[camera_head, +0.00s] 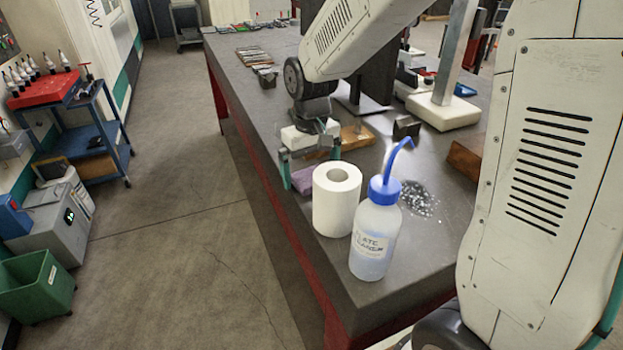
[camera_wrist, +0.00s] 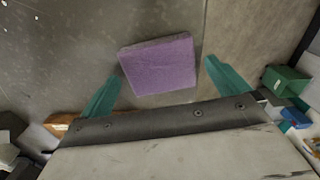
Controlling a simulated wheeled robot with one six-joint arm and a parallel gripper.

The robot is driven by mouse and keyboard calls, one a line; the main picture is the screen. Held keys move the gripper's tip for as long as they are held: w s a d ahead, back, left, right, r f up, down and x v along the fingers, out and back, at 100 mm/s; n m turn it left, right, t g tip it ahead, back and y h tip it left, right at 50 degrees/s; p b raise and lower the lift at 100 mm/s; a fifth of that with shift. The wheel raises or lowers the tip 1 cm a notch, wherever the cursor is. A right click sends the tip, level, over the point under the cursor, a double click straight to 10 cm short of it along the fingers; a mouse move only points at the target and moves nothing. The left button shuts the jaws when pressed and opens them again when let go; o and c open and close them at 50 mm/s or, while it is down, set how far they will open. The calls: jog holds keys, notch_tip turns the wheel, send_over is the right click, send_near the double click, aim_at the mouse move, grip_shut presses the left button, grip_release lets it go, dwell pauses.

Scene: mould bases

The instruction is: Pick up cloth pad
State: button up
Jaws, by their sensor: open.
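The cloth pad (camera_wrist: 160,66) is a flat purple square in the wrist view, lying on the dark bench top close to its edge. In the head view the pad (camera_head: 303,180) shows only in part, behind the white paper roll. My gripper (camera_wrist: 157,84) is open, with its two green fingers spread on either side of the pad in the wrist view. In the head view my gripper (camera_head: 311,177) hangs over the bench edge around the pad. The fingers do not appear to touch the pad. Their exact height above the bench cannot be told.
A white paper roll (camera_head: 337,199) and a blue-capped wash bottle (camera_head: 375,233) stand just in front of the pad. A wooden block (camera_head: 355,137) and a dark metal block (camera_head: 406,128) lie behind. Grey metal shavings (camera_head: 419,199) lie right of the bottle.

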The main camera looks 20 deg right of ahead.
jog(key=shift+f, duration=0.3)
jog(key=c, duration=1)
jog(key=shift+r, duration=0.1)
notch_tip(320, 180, up, 28)
jog(key=shift+o, duration=0.4)
jog(key=shift+s, duration=0.1)
